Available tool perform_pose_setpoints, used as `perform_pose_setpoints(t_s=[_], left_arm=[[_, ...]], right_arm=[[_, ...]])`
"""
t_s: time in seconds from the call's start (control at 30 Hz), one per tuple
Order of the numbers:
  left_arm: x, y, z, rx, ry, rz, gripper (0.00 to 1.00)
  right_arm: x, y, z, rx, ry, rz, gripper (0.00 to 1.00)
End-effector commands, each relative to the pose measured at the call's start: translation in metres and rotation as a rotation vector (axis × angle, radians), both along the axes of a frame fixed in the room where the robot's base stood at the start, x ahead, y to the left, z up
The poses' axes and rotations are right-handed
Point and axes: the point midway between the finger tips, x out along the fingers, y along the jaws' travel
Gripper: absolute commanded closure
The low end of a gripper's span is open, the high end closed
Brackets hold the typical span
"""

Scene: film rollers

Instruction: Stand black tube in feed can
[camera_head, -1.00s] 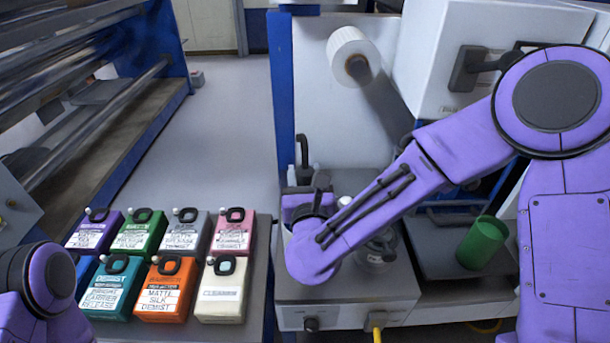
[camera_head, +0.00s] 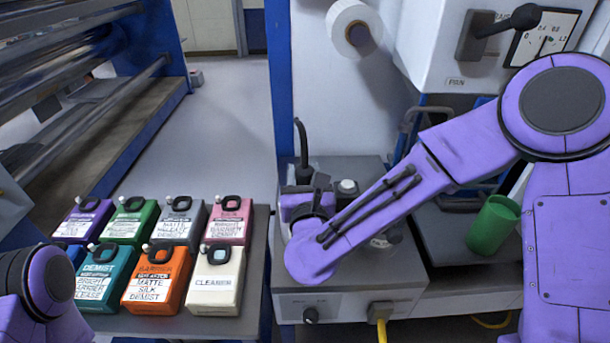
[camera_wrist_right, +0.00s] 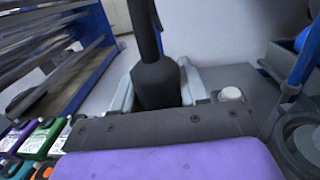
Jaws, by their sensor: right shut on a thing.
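The black tube (camera_head: 301,142) has a hooked top end and stands roughly upright above my right gripper. In the right wrist view the tube (camera_wrist_right: 143,30) widens to a thick black lower part (camera_wrist_right: 155,84) between the two grey fingers. My right gripper (camera_wrist_right: 158,92) is shut on this part. Its wrist hides the tube's lower end in the head view. No container is clearly marked as the feed can. Several coloured cans with black caps, including a white one (camera_head: 213,294), stand on the left bench. Only part of my left arm shows; its gripper is out of view.
A grey machine top (camera_head: 375,268) lies under my right arm, with a white-capped item (camera_head: 347,187) beside the gripper. A green cup (camera_head: 493,226) stands at right. A white roll (camera_head: 352,27) hangs on the panel behind. The floor between bench and rollers is clear.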

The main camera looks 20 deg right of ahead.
Motion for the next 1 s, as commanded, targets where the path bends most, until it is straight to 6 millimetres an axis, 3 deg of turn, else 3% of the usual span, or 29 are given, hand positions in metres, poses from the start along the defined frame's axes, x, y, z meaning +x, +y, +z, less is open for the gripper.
perform_pose_setpoints(t_s=[0.03,0.33,0.37,0.43,0.77,0.87,1.0], left_arm=[[0.0,0.0,-0.002,0.0,0.0,0.0,0.35],[0.0,0.0,-0.003,0.0,0.0,0.0,0.35],[0.0,0.0,-0.003,0.0,0.0,0.0,0.35],[0.0,0.0,-0.003,0.0,0.0,0.0,0.35],[0.0,0.0,-0.005,0.0,0.0,0.0,0.35],[0.0,0.0,-0.01,0.0,0.0,0.0,0.35],[0.0,0.0,-0.021,0.0,0.0,0.0,0.35]], right_arm=[[-0.004,0.0,-0.011,-0.005,0.025,0.003,0.88],[-0.004,0.0,-0.013,-0.005,0.028,0.003,0.88],[-0.004,0.0,-0.013,-0.005,0.028,0.002,0.51],[-0.004,0.0,-0.014,-0.005,0.028,0.002,0.28],[-0.007,0.0,-0.015,-0.006,0.028,0.003,0.27],[-0.019,0.004,-0.016,-0.005,0.026,0.004,0.27],[-0.055,0.012,-0.014,-0.004,0.015,0.005,0.27]])
